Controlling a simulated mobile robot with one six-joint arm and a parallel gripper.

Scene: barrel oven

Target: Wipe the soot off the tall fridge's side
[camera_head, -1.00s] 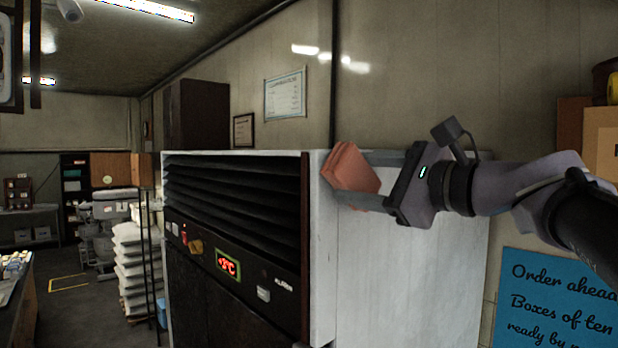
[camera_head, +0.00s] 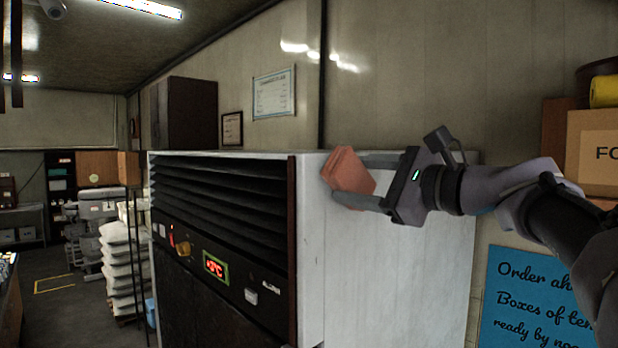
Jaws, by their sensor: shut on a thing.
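The tall fridge (camera_head: 225,290) stands in the middle, with a dark louvred front and a red temperature display. Its pale side panel (camera_head: 380,280) faces right, and I cannot make out a distinct soot patch on the part that shows. My gripper (camera_head: 352,180) is shut on an orange-pink sponge-like pad (camera_head: 346,172). The pad is in front of the upper part of the side panel, near its front edge. I cannot tell whether it touches the panel. The pad and my gripper hide part of the panel.
A blue sign (camera_head: 535,300) hangs on the wall at the right, below a cardboard box (camera_head: 598,150). A dark cabinet (camera_head: 185,112) stands behind the fridge top. Stacked white sacks (camera_head: 122,265) are at the left, beside open floor.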

